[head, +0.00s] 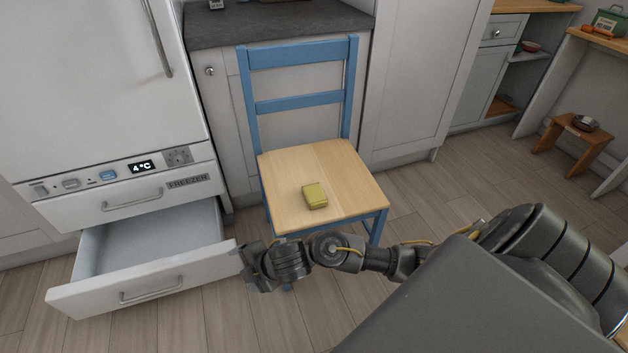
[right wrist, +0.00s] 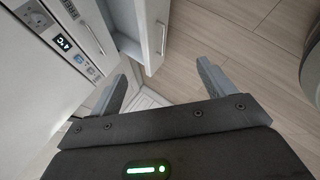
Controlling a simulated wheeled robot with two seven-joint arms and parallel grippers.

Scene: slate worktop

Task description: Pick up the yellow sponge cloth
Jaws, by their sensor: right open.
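The yellow sponge cloth (head: 315,196) is a small yellow-green block lying on the wooden seat of a blue chair (head: 285,200), toward the seat's front half. My right gripper (head: 252,268) is in front of the chair and to the left of the cloth, close to the open freezer drawer, apart from the cloth. In the right wrist view its two fingers (right wrist: 163,82) are spread with nothing between them. The cloth does not show in that view. My left gripper is not in view.
The freezer drawer (head: 150,285) is pulled out at the left; its front (right wrist: 150,35) also shows in the right wrist view. A grey worktop (head: 275,20) is behind the chair. A wooden stool (head: 570,143) with a metal bowl (head: 585,123) stands far right. Floor right of the chair is clear.

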